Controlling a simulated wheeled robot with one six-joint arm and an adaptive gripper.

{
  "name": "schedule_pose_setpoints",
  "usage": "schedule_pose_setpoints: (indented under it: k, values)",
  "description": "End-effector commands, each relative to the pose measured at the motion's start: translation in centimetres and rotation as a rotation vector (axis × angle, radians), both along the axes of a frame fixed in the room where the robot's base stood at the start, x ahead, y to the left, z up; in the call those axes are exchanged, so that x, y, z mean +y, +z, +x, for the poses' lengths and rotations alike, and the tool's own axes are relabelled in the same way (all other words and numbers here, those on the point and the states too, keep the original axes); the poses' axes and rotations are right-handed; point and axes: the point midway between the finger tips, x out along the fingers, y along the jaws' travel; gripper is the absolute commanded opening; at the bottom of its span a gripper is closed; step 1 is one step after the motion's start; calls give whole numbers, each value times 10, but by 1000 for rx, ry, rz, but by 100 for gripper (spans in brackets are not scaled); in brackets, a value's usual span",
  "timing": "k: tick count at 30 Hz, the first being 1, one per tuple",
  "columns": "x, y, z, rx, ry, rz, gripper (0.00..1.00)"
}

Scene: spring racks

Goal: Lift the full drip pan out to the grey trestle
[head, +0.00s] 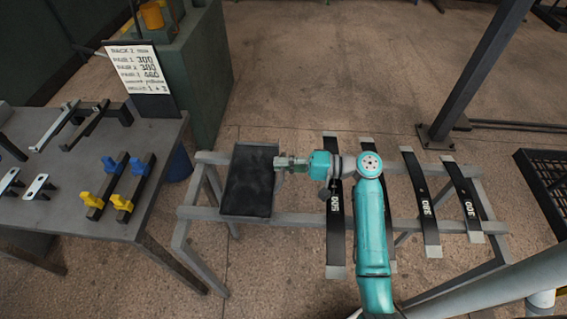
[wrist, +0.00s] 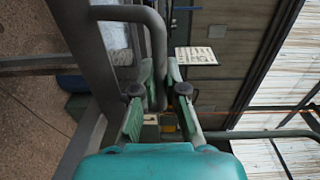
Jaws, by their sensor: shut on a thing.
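The drip pan (head: 248,184) is a black rectangular tray with a dark surface inside. In the head view it lies level across the left end of the grey trestle (head: 205,158). I cannot tell whether it rests on the rails or hangs just above them. My gripper (head: 282,163) is at the pan's right side, shut on its handle. In the wrist view my gripper (wrist: 157,92) has its green fingers on both sides of the grey bent handle (wrist: 154,45). The pan's liquid cannot be made out clearly.
Several dark leaf springs with number labels, such as one at the right (head: 465,203), lie across the trestle. A grey table (head: 75,215) with yellow and blue clamps stands at the left, with a written sign (head: 143,78). A dark post (head: 478,75) stands behind right.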

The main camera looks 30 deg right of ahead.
Motion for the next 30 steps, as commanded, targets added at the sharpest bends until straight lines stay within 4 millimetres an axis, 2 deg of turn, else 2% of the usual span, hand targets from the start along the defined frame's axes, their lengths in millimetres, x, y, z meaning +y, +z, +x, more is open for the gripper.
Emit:
schedule_pose_setpoints:
  k: [23, 24, 27, 30]
  values:
    - [1, -11, -2, 14, 2, 0, 0]
    - [2, -12, -2, 14, 3, 0, 13]
    - [2, -11, -2, 14, 3, 0, 38]
    - [1, -10, -1, 11, 2, -1, 40]
